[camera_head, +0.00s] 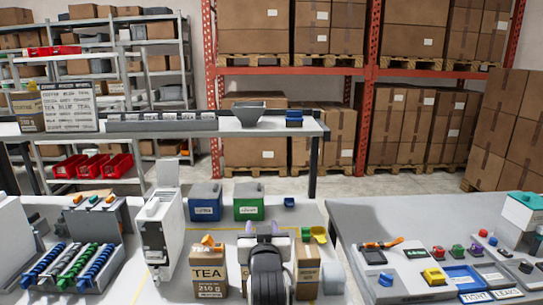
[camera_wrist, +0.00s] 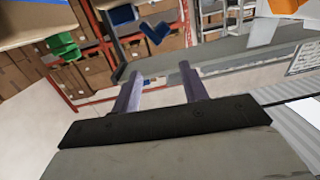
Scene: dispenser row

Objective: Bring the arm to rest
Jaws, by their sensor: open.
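My gripper (camera_head: 262,228) is over the near middle table, in front of the green-fronted bin, with my dark arm below it in the head view. In the wrist view my gripper (camera_wrist: 159,72) shows two purple fingers spread apart with nothing between them. The view past the fingers is tilted and shows the shelf and racks. A brown TEA bag (camera_head: 208,272) stands left of my arm. Another brown bag (camera_head: 308,268) stands close on its right, partly hidden by it.
A white dispenser (camera_head: 160,232) stands left of the bags. A blue bin (camera_head: 205,202) and a green bin (camera_head: 249,204) stand behind. A grey funnel (camera_head: 249,112) sits on the raised shelf. A right-hand table (camera_head: 350,222) holds several small coloured items.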

